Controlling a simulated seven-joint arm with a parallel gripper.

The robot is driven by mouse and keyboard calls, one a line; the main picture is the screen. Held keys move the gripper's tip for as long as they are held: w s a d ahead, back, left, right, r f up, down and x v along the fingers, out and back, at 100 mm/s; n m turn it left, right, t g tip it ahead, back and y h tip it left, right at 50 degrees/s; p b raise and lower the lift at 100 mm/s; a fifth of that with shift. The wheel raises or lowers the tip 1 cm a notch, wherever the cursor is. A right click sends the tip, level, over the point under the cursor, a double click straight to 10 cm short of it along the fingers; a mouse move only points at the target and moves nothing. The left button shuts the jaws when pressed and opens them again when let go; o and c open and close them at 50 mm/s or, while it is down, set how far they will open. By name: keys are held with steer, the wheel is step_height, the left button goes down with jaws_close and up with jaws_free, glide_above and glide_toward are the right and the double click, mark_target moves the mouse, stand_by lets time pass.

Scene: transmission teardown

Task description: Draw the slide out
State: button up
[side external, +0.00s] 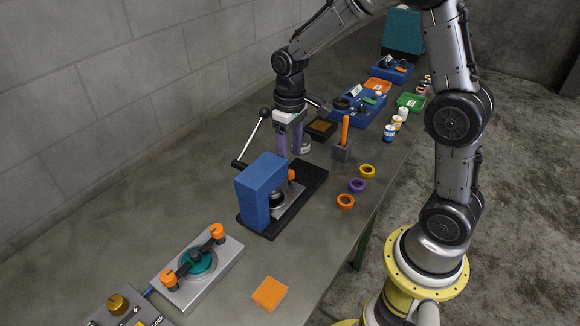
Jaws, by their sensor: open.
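I cannot tell for sure which part is the slide. A blue block-like frame (260,193) stands upright on a black base plate (313,183) in the middle of the bench. A dark round part with a silver ring (278,200) sits beside the frame on the plate, with a small orange piece (291,175) by it. A lever with black ends (254,137) rises behind the frame. My gripper (290,153) is open and points down behind the blue frame, near the plate's far end. Whether its fingers touch anything is unclear.
Orange (346,202), purple (357,186) and yellow (367,171) rings lie right of the plate near the bench edge. A grey holder (342,152) with an orange handle stands behind. A clamp fixture (198,268) and orange block (270,294) are in front. Blue trays stand farther back.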

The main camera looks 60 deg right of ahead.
mark_target(290, 172)
steer(key=shift+f, duration=2.7)
jaws_close()
steer(key=shift+r, duration=0.1)
